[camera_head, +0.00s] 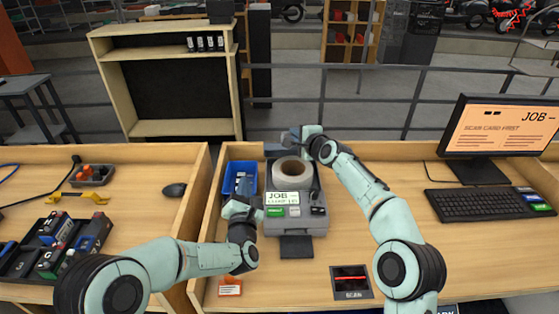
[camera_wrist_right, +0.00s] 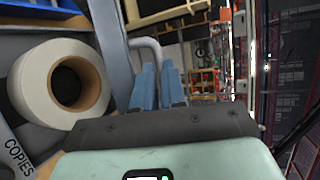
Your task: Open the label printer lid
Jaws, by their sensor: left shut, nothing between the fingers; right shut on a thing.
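The grey label printer (camera_head: 310,222) stands on the middle bench with its lid (camera_head: 275,151) raised at the back. A white label roll (camera_head: 293,172) with a brown core is exposed inside; it also shows in the right wrist view (camera_wrist_right: 35,82). My right gripper (camera_head: 296,136) is behind the roll at the raised lid. In the right wrist view its blue fingers (camera_wrist_right: 158,86) are shut at the grey lid handle (camera_wrist_right: 148,46); the exact contact is partly hidden. My left gripper (camera_head: 236,206) is shut and empty, just left of the printer's front.
A blue bin (camera_head: 240,178) stands close to the printer's left. A scan pad (camera_head: 351,283) lies at the front right, with a keyboard (camera_head: 480,202) and monitor (camera_head: 503,130) further right. A dark tray (camera_head: 50,245) of parts is on the left bench.

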